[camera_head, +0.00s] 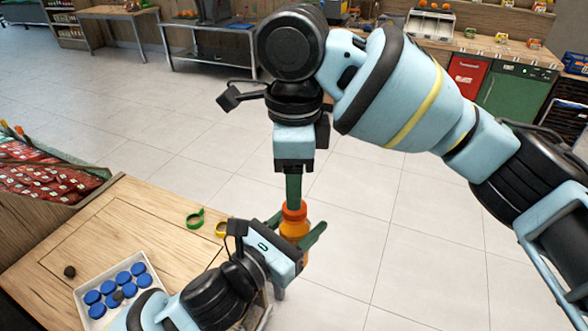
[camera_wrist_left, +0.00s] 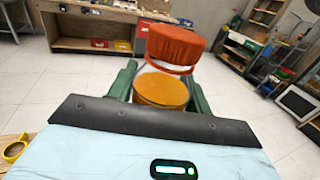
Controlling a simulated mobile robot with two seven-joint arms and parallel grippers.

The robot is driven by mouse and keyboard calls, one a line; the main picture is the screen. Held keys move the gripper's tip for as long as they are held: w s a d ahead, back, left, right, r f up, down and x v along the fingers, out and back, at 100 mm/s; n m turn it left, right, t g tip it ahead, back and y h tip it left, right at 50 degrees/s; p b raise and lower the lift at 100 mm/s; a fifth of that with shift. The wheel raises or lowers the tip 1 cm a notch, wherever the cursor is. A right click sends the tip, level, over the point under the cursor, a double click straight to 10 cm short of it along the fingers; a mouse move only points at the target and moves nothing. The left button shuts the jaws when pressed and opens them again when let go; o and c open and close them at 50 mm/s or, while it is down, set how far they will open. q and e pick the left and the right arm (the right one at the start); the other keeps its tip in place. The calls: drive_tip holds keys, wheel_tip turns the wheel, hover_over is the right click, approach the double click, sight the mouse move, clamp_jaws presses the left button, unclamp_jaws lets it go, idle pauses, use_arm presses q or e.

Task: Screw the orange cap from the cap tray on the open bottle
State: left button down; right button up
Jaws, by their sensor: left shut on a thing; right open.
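A bottle of orange juice (camera_head: 293,230) is held in the air past the table's right edge by my left gripper (camera_head: 298,238), whose green fingers are shut on it. In the left wrist view the juice (camera_wrist_left: 161,91) shows between the fingers. An orange cap (camera_head: 294,210) is at the bottle's top; the left wrist view shows this cap (camera_wrist_left: 175,46) with a pale, clear neck area below it. I cannot tell how tightly it sits. My right gripper (camera_head: 293,190) points down just above the cap in the head view. It is open, and the left wrist view shows no right finger touching the cap.
A white tray (camera_head: 78,297) with several blue caps stands on the wooden table (camera_head: 140,215). A small dark round thing (camera_head: 69,271) lies beside it. A green ring (camera_head: 195,219) and a yellow ring (camera_head: 221,228) lie near the table's edge. Tiled floor beyond is clear.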

drive_tip(key=n, duration=0.6)
drive_tip(key=shift+r+n, duration=0.2)
drive_tip(key=shift+n, duration=0.1)
drive_tip(key=n, duration=0.4)
drive_tip(key=shift+r+n, duration=0.1)
drive_tip(key=shift+n, duration=0.3)
drive_tip(key=n, duration=0.3)
drive_tip(key=shift+r, duration=0.1)
drive_tip(key=n, duration=0.6)
drive_tip(key=shift+r+n, duration=0.15)
drive_tip(key=shift+n, duration=0.15)
drive_tip(key=n, duration=0.4)
drive_tip(key=shift+r+n, duration=0.15)
drive_tip(key=shift+n, duration=0.15)
drive_tip(key=n, duration=0.3)
drive_tip(key=shift+r, duration=0.1)
drive_tip(key=n, duration=0.3)
drive_tip(key=shift+r+n, duration=0.1)
drive_tip(key=shift+n, duration=0.2)
drive_tip(key=n, duration=0.4)
drive_tip(key=shift+r+n, duration=0.1)
drive_tip(key=shift+n, duration=0.2)
drive_tip(key=n, duration=0.6)
drive_tip(key=shift+r, duration=0.2)
drive_tip(key=n, duration=0.5)
drive_tip(key=shift+r, duration=0.1)
drive_tip(key=n, duration=0.3)
drive_tip(key=shift+r, duration=0.1)
drive_tip(key=n, duration=0.7)
drive_tip(key=shift+r, duration=0.2)
